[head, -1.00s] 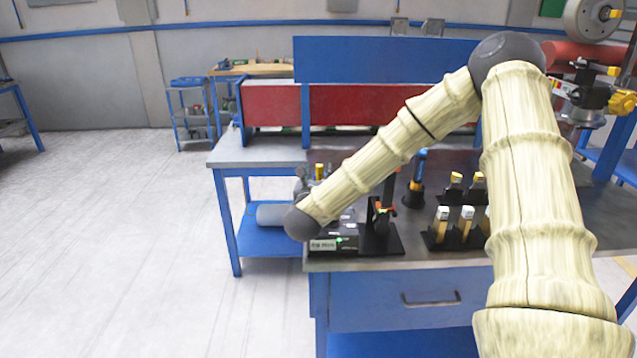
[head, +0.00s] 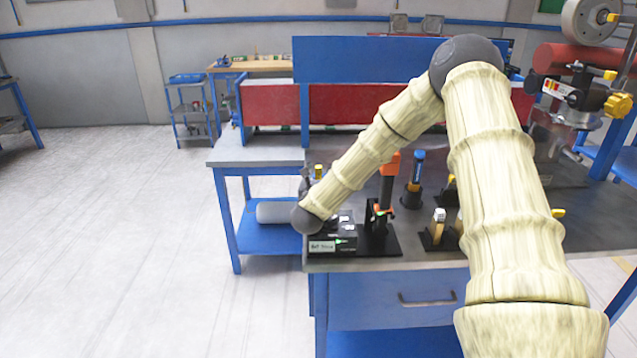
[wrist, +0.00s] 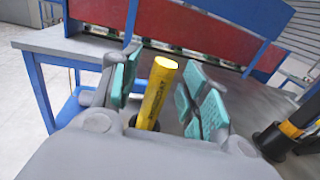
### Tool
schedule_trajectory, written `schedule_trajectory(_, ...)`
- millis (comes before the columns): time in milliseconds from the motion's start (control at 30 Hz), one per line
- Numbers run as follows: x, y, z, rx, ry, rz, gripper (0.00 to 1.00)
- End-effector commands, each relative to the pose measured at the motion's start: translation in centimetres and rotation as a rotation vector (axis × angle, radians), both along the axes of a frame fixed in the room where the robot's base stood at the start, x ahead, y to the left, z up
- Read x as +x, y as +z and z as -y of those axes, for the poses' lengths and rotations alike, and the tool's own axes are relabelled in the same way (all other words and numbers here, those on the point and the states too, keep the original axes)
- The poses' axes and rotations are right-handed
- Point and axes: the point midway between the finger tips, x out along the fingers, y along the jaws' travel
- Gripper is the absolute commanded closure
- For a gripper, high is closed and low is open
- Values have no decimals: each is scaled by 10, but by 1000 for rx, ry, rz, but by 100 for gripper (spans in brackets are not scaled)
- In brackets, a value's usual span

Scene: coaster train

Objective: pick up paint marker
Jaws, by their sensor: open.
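The paint marker is a yellow cylinder with dark lettering (wrist: 155,98) in the wrist view. It stands upright, leaning slightly in the picture, with its lower end at a black holder partly hidden by my gripper. My gripper (wrist: 159,76) is open, with a teal pad on each side of the marker and visible gaps between. In the head view the marker's yellow top (head: 319,170) shows just behind my forearm, beside my grey gripper (head: 305,183). The rest of it is hidden there.
On the workbench (head: 350,265), a black stand with an orange top (head: 386,185) and a blue-topped tool in a black holder (head: 414,180) stand to the right. A small black box (head: 330,245) sits at the front left corner. Yellow-capped pieces stand farther right.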

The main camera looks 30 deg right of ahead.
Motion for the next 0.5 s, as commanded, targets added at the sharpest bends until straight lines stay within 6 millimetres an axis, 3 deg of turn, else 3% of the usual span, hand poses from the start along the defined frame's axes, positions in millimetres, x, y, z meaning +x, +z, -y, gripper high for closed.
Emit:
schedule_trajectory(300,3,0,2,1,1,-1,56)
schedule_trajectory(500,3,0,2,1,1,0,93)
